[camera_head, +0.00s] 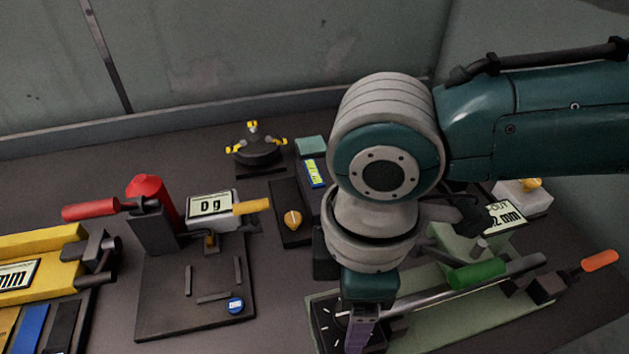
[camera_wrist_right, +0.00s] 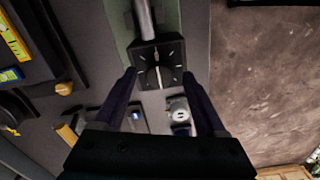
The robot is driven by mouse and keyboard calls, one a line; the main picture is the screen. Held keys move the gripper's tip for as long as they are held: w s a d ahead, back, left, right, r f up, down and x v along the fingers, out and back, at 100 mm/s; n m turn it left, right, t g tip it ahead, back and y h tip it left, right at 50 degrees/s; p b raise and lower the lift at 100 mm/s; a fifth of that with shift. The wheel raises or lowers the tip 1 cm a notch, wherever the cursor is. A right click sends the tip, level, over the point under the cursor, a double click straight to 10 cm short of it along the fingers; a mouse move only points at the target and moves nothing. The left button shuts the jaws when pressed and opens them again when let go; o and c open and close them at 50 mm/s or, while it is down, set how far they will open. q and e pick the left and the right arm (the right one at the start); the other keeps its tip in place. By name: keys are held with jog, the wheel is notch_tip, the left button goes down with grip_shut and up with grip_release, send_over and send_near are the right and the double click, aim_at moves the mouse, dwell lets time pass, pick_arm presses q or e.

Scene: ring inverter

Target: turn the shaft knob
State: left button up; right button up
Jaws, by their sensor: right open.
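The shaft knob (camera_wrist_right: 154,77) is a small dark dial knob with a light pointer line. It sits on a black block (camera_wrist_right: 141,54) with white tick marks around it, at the end of a grey shaft (camera_wrist_right: 146,20). The block also shows in the head view (camera_head: 327,328), partly hidden by my right arm. My right gripper (camera_wrist_right: 159,73) is open, its dark fingers on either side of the knob in the wrist view. I cannot tell whether they touch it. In the head view the gripper (camera_head: 362,330) is at the bottom edge. My left gripper is not in view.
A green handle (camera_head: 477,274) and an orange-tipped lever (camera_head: 600,260) lie along the shaft bench to the right. A red-handled device (camera_head: 150,205), a dark plate with slots (camera_head: 190,310) and a yellow block (camera_head: 40,255) stand at left. A wall closes the back.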

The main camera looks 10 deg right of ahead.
jog(key=shift+f, duration=0.45)
jog(key=shift+c, duration=0.3)
grip_shut()
